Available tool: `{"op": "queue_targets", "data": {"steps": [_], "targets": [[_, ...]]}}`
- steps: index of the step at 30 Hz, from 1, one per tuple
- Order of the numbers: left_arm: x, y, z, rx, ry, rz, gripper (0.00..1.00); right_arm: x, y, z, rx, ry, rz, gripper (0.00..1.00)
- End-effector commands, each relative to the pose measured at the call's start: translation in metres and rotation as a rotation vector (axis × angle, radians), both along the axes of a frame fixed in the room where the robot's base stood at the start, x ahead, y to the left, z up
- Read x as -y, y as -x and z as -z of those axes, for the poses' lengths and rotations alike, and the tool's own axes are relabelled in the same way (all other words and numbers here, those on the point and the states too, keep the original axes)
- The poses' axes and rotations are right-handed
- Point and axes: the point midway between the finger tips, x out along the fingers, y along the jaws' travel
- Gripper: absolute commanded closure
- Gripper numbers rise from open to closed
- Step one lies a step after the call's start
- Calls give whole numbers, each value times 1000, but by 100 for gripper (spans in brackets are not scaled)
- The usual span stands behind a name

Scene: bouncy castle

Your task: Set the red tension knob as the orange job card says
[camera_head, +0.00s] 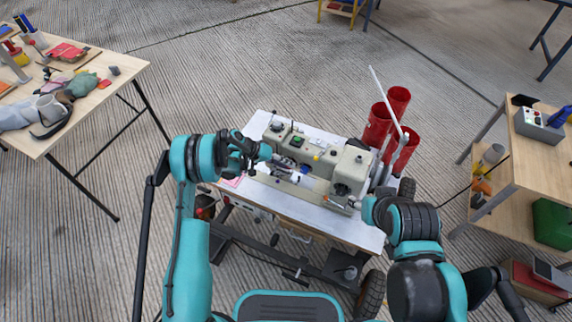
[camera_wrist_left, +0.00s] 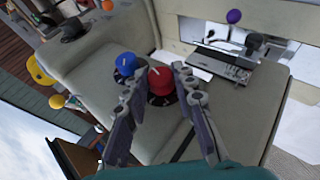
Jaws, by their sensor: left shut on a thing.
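The red tension knob (camera_wrist_left: 161,80) sits on a dark round base on the beige sewing machine (camera_wrist_left: 200,125). My left gripper (camera_wrist_left: 158,86) has its fingers on either side of the red knob and is shut on it. In the head view my left gripper (camera_head: 265,151) is at the left end of the sewing machine (camera_head: 312,160) and hides the knob. A blue knob (camera_wrist_left: 125,63) stands right beside the red one. My right gripper (camera_head: 366,207) is near the machine's right end; its fingers are too unclear to read. I cannot make out the orange job card or its writing.
The machine stands on a white-topped wheeled table (camera_head: 330,228). Red cylinders (camera_head: 398,100) and a pale pole (camera_head: 386,95) stand behind its right end. A cluttered table (camera_head: 125,68) is at left, a wooden bench (camera_head: 515,140) at right. A pink sheet (camera_head: 233,181) lies on the machine table's left.

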Motion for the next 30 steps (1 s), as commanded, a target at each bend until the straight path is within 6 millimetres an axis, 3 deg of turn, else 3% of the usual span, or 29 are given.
{"op": "queue_targets", "data": {"steps": [9, 23, 24, 26, 30], "targets": [[-2, -1, 2, -45, 105, 0, 100, 0, 0, 0, 0, 0, 0, 53], [-2, -1, 2, -51, 120, 0, 100, 0, 0, 0, 0, 0, 0, 53], [-2, -1, 2, -51, 120, 0, 71, 0, 0, 0, 0, 0, 0, 53], [-2, -1, 2, -51, 120, 0, 55, 0, 0, 0, 0, 0, 0, 53], [-2, -1, 2, -51, 120, -1, 53, 0, 0, 0, 0, 0, 0, 53]]}}
